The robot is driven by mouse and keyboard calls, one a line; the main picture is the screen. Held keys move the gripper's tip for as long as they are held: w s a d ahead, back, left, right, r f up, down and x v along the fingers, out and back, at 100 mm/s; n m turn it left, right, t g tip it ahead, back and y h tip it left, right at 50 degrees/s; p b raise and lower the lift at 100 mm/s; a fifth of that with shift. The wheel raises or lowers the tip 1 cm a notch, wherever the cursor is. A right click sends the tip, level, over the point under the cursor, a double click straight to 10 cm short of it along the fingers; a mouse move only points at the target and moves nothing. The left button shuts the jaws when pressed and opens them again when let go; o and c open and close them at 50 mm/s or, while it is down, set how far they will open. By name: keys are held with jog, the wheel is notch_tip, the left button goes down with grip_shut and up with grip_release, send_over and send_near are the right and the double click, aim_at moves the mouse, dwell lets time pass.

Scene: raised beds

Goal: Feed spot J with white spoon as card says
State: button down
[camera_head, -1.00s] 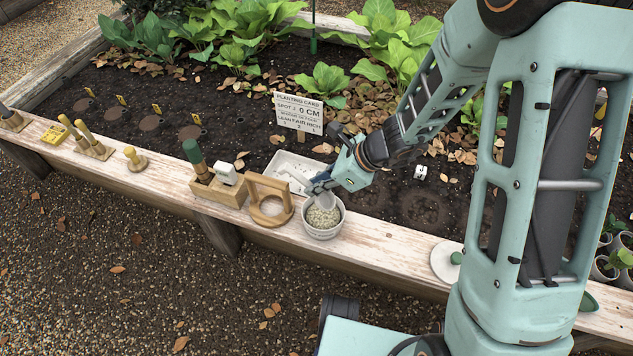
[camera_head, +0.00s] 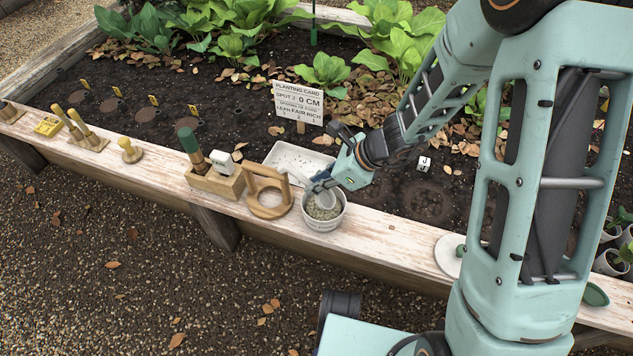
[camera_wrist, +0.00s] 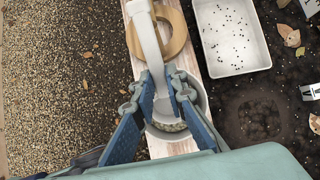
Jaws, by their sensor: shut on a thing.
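My gripper (camera_wrist: 158,100) is shut on the white spoon (camera_wrist: 148,35); the handle sticks out beyond the fingers. In the head view the gripper (camera_head: 335,181) is at the feed pot (camera_head: 323,222), with the spoon's lower part at its mouth. The white pot holds pale granules; its rim also shows in the wrist view (camera_wrist: 203,97). The J marker (camera_head: 424,164) stands behind a soil ring (camera_head: 427,203).
A wooden ring stand (camera_head: 270,194) is left of the pot. A wooden block (camera_head: 216,181) holds a green-handled tool. A white tray (camera_head: 290,155) with dark specks lies behind the pot. The ledge (camera_head: 390,235) right of the pot is clear up to a white disc (camera_head: 449,255).

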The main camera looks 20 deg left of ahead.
jog(key=shift+d+f+b, duration=0.15)
jog(key=shift+f+b, duration=0.55)
jog(key=shift+b, duration=0.35)
dwell(4.3)
notch_tip(320, 180, up, 10)
jog(key=p, duration=0.9)
jog(key=shift+r, duration=0.25)
jog(key=p, duration=0.3)
jog(key=shift+r+h+p, duration=0.3)
jog(key=shift+h+p, duration=0.1)
jog(key=h+p, duration=0.1)
jog(key=p, duration=0.3)
jog(key=shift+r, duration=0.1)
